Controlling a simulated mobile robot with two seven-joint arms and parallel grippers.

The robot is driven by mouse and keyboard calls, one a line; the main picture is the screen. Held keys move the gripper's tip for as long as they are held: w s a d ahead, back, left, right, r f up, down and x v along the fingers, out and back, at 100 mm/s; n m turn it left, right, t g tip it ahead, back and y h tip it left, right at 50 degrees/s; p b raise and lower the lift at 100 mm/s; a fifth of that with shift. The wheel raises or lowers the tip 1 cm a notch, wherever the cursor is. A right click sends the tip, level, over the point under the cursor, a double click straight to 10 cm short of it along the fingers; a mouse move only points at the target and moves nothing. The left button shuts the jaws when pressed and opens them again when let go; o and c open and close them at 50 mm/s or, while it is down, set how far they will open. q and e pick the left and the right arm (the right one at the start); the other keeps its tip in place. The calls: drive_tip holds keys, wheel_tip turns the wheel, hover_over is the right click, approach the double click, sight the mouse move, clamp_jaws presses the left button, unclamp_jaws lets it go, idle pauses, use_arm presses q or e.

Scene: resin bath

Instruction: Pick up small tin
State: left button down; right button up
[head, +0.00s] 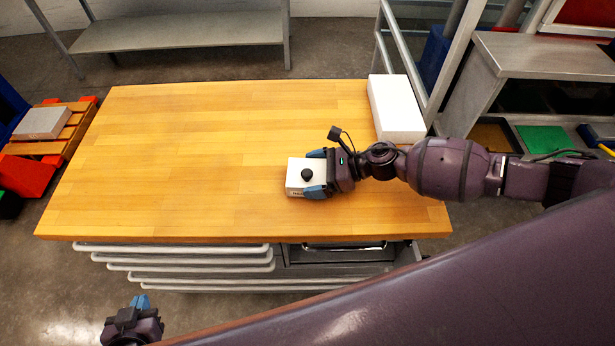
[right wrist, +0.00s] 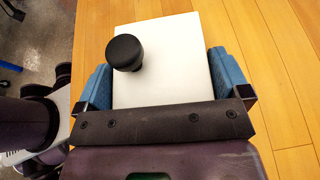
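The small tin (head: 297,177) is a white box with a round black knob on top. It stands on the wooden table near its front edge, right of the middle. My right gripper (head: 317,173) reaches in from the right with its blue fingers on two opposite sides of the tin. In the right wrist view the tin (right wrist: 175,75) fills the space between the fingers (right wrist: 165,82), which look close against its sides. I cannot tell whether it is lifted. My left gripper (head: 138,302) is low at the bottom left, off the table; its fingertips look close together.
A larger white box (head: 396,108) lies at the table's right edge. The left and middle of the wooden tabletop (head: 180,160) are clear. Drawers with pale handles (head: 180,262) are under the front edge. A grey box (head: 43,122) on a pallet stands at the left.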

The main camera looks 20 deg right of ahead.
drive_tip(key=c, duration=1.2)
drive_tip(key=shift+w+r, duration=0.1)
drive_tip(key=shift+r, duration=0.05)
drive_tip(key=shift+c, duration=0.3)
